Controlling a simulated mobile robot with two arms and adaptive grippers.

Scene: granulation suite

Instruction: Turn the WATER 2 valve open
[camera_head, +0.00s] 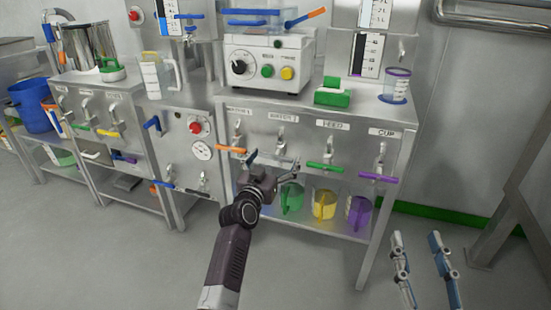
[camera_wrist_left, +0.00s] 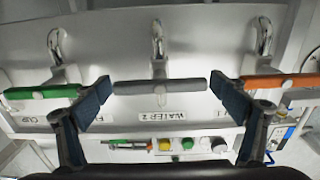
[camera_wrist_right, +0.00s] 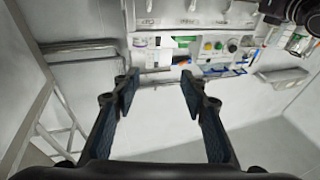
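The WATER 2 valve is under its label (camera_head: 283,117) on the bench front. Its grey bar handle (camera_wrist_left: 160,87) lies crosswise below a steel spout (camera_wrist_left: 158,42) in the left wrist view. My left gripper (camera_head: 273,162) is open in front of this valve. In the left wrist view, its fingers (camera_wrist_left: 161,88) stand at either end of the grey handle, with small gaps showing, not closed on it. In the head view the gripper partly hides the handle. My right gripper (camera_head: 418,268) is open and empty, low over the floor right of the bench; its wrist view shows spread fingers (camera_wrist_right: 161,88).
Neighbouring valves have an orange handle (camera_head: 231,150) on the left, and a green handle (camera_head: 325,168) and purple handle (camera_head: 378,178) on the right. Green (camera_head: 291,197), yellow (camera_head: 324,205) and purple jugs (camera_head: 358,212) stand on the shelf below. The floor in front is clear.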

